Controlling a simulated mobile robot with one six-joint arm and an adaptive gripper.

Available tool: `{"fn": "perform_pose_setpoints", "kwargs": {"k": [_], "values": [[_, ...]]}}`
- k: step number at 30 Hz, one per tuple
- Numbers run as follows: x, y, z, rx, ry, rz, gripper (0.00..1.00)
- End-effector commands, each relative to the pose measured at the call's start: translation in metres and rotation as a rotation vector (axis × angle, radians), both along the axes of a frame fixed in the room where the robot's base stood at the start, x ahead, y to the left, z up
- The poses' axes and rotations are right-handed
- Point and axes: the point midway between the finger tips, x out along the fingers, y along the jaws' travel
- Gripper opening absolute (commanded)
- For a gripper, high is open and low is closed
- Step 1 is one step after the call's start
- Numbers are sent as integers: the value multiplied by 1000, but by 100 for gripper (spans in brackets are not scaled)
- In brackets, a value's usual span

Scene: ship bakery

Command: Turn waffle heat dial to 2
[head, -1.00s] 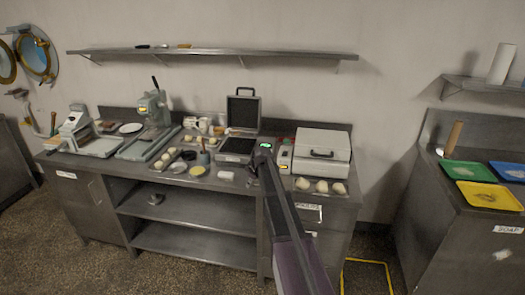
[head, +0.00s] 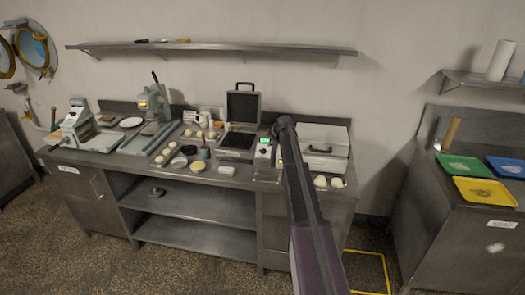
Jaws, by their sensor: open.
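The waffle iron stands on the steel counter in the head view, its lid (head: 242,107) raised and its dark lower plate (head: 236,141) open. Right beside it is a small pale control box (head: 263,156) with a lit green display. The dial and its setting are too small to read. My arm reaches up from the bottom right, and my gripper (head: 283,124) at its far end is just right of the control box's display in the picture. The jaws are too small and dark to make out, and no held object shows. I cannot tell any contact.
Dough balls, bowls and a press (head: 155,102) fill the counter's left. A shelf (head: 210,47) runs above. Coloured trays (head: 485,191) lie on the right counter.

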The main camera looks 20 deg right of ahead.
Motion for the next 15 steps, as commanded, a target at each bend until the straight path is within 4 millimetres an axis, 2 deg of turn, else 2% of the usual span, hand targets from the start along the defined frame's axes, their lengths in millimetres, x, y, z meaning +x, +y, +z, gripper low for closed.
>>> {"fn": "perform_pose_setpoints", "kwargs": {"k": [8, 15], "values": [[8, 1, -11, 0, 1, 0, 50], [22, 1, -28, 0, 1, 0, 50]]}}
